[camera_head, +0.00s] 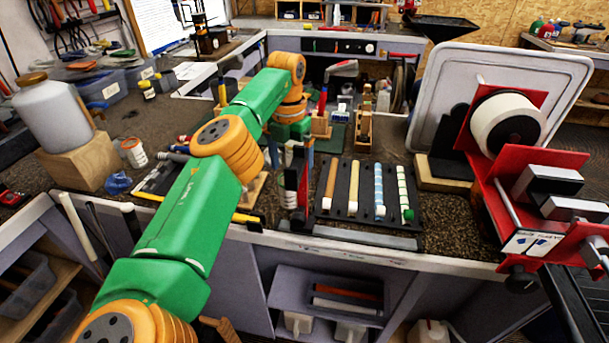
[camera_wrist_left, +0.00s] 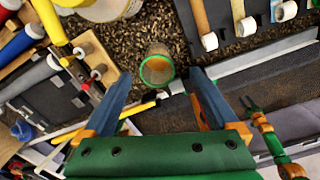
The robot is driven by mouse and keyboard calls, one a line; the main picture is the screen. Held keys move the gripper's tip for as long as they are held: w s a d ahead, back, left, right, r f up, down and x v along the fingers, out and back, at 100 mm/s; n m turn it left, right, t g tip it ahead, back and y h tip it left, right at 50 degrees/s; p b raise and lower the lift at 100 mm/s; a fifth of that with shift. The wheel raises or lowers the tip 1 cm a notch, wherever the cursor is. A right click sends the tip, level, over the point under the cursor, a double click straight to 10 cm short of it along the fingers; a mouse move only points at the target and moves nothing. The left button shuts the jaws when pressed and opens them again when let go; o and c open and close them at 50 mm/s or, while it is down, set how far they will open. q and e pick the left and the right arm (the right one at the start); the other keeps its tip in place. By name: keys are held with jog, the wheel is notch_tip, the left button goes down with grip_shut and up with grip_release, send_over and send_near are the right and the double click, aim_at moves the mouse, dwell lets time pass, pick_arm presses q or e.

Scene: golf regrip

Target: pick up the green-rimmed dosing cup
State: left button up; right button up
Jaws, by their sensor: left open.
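The green-rimmed dosing cup (camera_wrist_left: 157,68) stands on the dark speckled bench top in the left wrist view. It is small and clear, with a green rim, and I look down into it; something orange-brown shows inside. My left gripper (camera_wrist_left: 160,76) is open, with its two blue fingers on either side of the cup in the picture. I cannot tell how far above the cup the fingertips are, and nothing is held. In the head view my left gripper (camera_head: 297,150) points down near the front of the bench, and I cannot make out the cup there.
A dark rack (camera_head: 341,209) with several golf grips lies right of my left gripper. A red machine with a white roll (camera_head: 508,124) stands farther right. A white jug (camera_head: 52,112) on a wooden block and an orange-labelled tub (camera_head: 132,152) are at the left.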

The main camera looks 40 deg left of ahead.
pick_arm(q)
jog(key=f, duration=0.4)
jog(key=s+f, duration=0.1)
jog(key=f, duration=0.1)
jog(key=shift+a+f, duration=0.2)
jog(key=shift+w+f, duration=0.15)
jog(key=c, duration=1.4)
notch_tip(320, 180, up, 6)
jog(key=shift+w+p, duration=0.1)
jog(key=shift+p, duration=0.2)
jog(key=shift+c, duration=0.3)
notch_tip(320, 180, up, 4)
jog(key=p, duration=0.3)
pick_arm(e)
jog(key=r, duration=0.3)
jog(key=shift+s+r, duration=0.25)
jog(key=shift+s, duration=0.15)
jog(key=shift+a, duration=0.1)
